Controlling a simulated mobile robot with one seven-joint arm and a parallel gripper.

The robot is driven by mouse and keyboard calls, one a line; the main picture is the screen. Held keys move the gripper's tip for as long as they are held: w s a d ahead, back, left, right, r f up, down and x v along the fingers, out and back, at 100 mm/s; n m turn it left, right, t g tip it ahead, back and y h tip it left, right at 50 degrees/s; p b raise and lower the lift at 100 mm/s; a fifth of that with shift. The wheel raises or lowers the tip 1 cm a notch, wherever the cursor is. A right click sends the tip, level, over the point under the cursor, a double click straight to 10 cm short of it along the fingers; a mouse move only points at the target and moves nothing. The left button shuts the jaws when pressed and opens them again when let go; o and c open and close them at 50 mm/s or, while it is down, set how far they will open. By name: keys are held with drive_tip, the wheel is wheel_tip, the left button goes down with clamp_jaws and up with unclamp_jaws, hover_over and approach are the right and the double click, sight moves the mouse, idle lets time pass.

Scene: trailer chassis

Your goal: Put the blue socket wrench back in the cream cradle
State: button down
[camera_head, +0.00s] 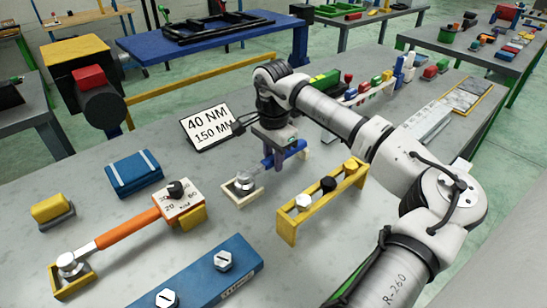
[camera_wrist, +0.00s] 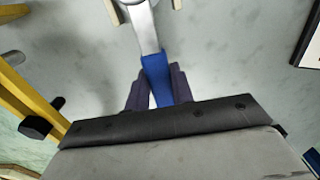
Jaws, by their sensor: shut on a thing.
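The blue socket wrench (camera_head: 291,150) has a blue handle and a silver head end. My gripper (camera_head: 274,158) is shut on its blue handle, with the wrench lying roughly level below the hand. In the wrist view the dark fingers of my gripper (camera_wrist: 158,92) flank the blue handle of the wrench (camera_wrist: 155,68), and its silver shaft runs to the top edge. The cream cradle (camera_head: 251,196) is on the grey table, with the wrench's silver head in or just over it. I cannot tell whether the head touches it. Part of the cradle shows at the top of the wrist view (camera_wrist: 115,10).
A yellow rack (camera_head: 287,222) with several bolts stands right of the cradle. An orange torque wrench (camera_head: 128,228) lies at left, near a blue box (camera_head: 134,174). A blue bar (camera_head: 195,284) lies in front. A "40 NM 150 MM" sign (camera_head: 208,125) stands behind my gripper.

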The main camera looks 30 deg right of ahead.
drive_tip(key=c, duration=0.6)
unclamp_jaws()
drive_tip(key=shift+c, duration=0.2)
drive_tip(key=shift+r, duration=0.1)
drive_tip(key=shift+r+p, duration=2.3)
drive_tip(key=shift+r, duration=1.65)
